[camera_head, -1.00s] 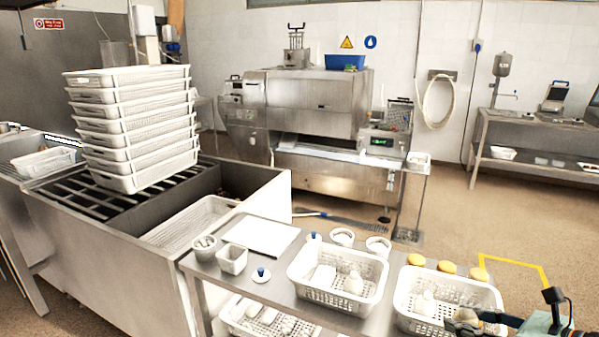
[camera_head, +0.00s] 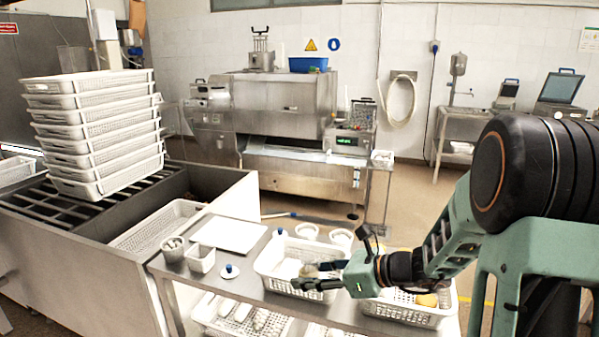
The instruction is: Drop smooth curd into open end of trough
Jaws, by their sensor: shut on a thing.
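The trough (camera_head: 80,265) is the large steel tank at the left. Dark slats (camera_head: 40,205) cover its left part, and its right end is open, with a white perforated tray (camera_head: 150,232) inside near the front. My gripper (camera_head: 308,276) is above the left white basket (camera_head: 268,266) on the steel table. It is shut on a small pale piece, seemingly a curd (camera_head: 309,270), mostly hidden by the fingers. Its smoothness cannot be told. The right basket (camera_head: 410,313) is partly hidden behind my arm, with a yellow piece (camera_head: 427,300) at it.
A tall stack of white trays (camera_head: 95,130) stands on the slats. The table holds a white board (camera_head: 228,235), small cups (camera_head: 201,258) and round bowls (camera_head: 306,231). A steel machine (camera_head: 285,110) stands behind, with open floor before it.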

